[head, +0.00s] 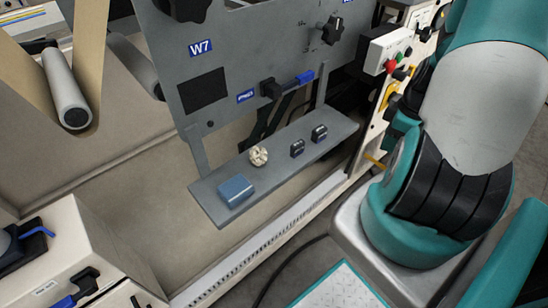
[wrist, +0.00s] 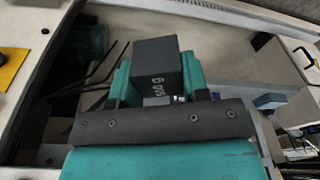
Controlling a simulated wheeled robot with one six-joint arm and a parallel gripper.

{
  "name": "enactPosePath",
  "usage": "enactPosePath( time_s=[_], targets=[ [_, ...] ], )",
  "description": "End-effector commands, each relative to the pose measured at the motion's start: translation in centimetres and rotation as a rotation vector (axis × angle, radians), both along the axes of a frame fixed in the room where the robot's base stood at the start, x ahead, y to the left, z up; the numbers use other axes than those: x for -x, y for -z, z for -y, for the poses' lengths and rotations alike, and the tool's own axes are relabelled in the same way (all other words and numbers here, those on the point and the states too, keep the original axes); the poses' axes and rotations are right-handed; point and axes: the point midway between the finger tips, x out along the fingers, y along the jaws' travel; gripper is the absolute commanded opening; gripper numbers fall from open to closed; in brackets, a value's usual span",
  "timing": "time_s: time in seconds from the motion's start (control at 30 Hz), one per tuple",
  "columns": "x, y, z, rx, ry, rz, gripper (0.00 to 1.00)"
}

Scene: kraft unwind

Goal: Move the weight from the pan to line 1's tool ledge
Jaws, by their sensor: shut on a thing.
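The weight (wrist: 156,62) is a dark grey block with pale lettering, seen in the wrist view. My gripper (wrist: 157,84) is shut on it, with a teal and black finger at each side. Neither the gripper nor the weight shows in the head view. In that view a grey tool ledge (head: 213,199) runs below an upright grey panel marked W7. I cannot read which line it belongs to. The pan is not identifiable in either view.
On the ledge stand a blue box (head: 236,190), a cream knobbly ball (head: 258,156) and two small dark blocks (head: 297,148) (head: 319,133). Bare ledge shows between box and ball and at the right end. The panel (head: 222,60) with knobs rises behind.

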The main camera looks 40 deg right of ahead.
Motion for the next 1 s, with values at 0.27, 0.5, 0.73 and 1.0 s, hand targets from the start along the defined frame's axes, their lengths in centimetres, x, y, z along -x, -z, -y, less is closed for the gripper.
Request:
enactPosePath(
  time_s=[0.27, 0.5, 0.73, 1.0],
  targets=[
    [-1.1, 0.9, 0.4, 0.010, -0.038, -0.012, 0.01],
    [-7.7, 0.9, -0.1, 0.011, -0.039, -0.012, 0.01],
    [-13.7, 0.9, -0.7, 0.011, -0.038, -0.010, 0.01],
    [-16.4, 1.0, -1.0, 0.009, -0.032, -0.012, 0.01]
  ],
)
